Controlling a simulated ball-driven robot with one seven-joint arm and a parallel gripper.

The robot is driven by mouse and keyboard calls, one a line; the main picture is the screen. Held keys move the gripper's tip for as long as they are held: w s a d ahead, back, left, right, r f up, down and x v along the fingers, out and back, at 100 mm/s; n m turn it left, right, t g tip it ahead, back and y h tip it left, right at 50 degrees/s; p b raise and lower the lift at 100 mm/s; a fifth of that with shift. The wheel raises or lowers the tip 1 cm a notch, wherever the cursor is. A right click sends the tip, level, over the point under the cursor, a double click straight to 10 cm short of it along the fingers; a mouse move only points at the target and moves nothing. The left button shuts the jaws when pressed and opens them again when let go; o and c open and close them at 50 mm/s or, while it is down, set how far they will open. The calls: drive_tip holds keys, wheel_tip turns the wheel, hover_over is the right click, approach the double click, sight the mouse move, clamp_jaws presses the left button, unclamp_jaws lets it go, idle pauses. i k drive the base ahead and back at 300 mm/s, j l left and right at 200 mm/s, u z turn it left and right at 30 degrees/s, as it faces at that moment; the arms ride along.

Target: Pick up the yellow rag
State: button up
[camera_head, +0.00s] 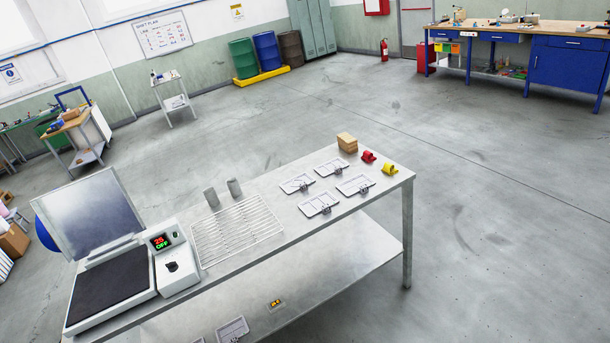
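A small yellow item (389,168), which looks like a rolled or folded rag, lies at the far right corner of the grey metal table (385,190). A similar red item (368,156) lies just left of it, apart from it. Both are too small to make out their folds. My gripper is not in this view, so whether it is open or shut is hidden.
A wooden block (347,143), several grey trays (319,204), a wire rack (236,231), two grey cylinders (212,197) and a machine with an open lid (112,285) share the tabletop. A lower shelf (345,255) lies beneath. The floor right of the table is clear.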

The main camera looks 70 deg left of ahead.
sight(388, 168)
drive_tip(key=u, duration=1.35)
drive_tip(key=i+l, duration=0.15)
drive_tip(key=i, duration=0.4)
drive_tip(key=i+l+u, duration=0.15)
drive_tip(key=i, duration=0.4)
drive_tip(key=i+l, duration=0.3)
drive_tip(key=i, duration=0.25)
drive_tip(key=i+l+u, duration=0.1)
drive_tip(key=i, duration=0.45)
drive_tip(key=i+l+u, duration=0.1)
drive_tip(key=i+l, duration=0.6)
drive_tip(key=i, duration=0.35)
drive_tip(key=i+l+u, duration=0.15)
drive_tip(key=i+l, duration=0.2)
drive_tip(key=i, duration=0.15)
